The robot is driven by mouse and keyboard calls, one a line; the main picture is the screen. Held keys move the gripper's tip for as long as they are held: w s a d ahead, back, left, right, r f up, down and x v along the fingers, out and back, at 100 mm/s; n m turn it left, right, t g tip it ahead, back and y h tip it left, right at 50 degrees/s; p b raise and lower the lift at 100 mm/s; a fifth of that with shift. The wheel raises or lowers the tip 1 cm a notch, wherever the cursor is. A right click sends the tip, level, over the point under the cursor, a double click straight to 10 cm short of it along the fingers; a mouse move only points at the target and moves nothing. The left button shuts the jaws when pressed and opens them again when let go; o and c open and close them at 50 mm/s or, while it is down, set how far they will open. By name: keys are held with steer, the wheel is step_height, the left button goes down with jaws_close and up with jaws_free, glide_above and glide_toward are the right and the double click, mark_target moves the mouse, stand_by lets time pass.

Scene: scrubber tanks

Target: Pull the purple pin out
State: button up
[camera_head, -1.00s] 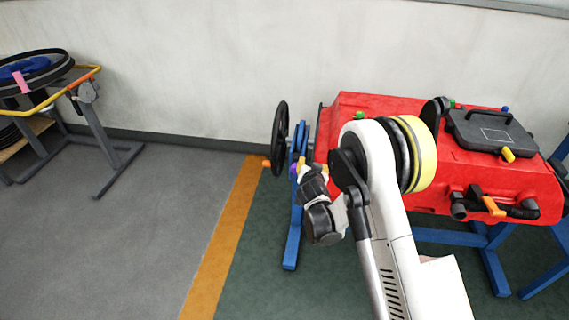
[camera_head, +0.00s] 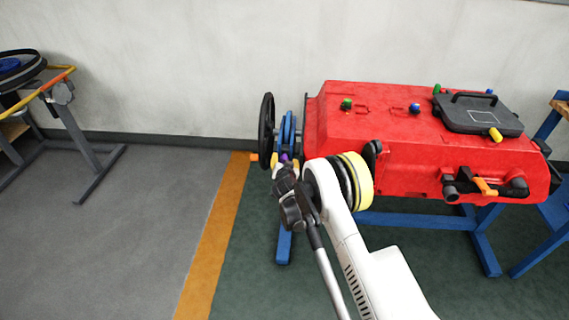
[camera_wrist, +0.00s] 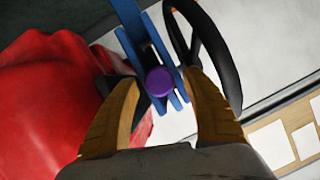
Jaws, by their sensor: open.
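The purple pin (camera_wrist: 159,81) shows its round head in the wrist view, set in a blue bracket (camera_wrist: 135,22) beside the red tank. It also shows small in the head view (camera_head: 284,157), just beyond my gripper (camera_head: 283,164). In the wrist view my gripper (camera_wrist: 160,86) is open, with one tan finger on each side of the pin head. I cannot tell whether either finger touches it. The pin's shaft is hidden behind its head.
A black handwheel (camera_head: 266,131) stands close to the left of the bracket. The red tank (camera_head: 350,125) on a blue stand (camera_head: 420,221) lies to the right. A grey cart frame (camera_head: 97,175) is at far left. The floor between is clear.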

steer(key=shift+w+f, duration=0.1)
steer(key=shift+w, duration=0.25)
jaws_close()
steer(key=shift+s, duration=2.25)
steer(key=shift+a, duration=0.1)
jaws_free()
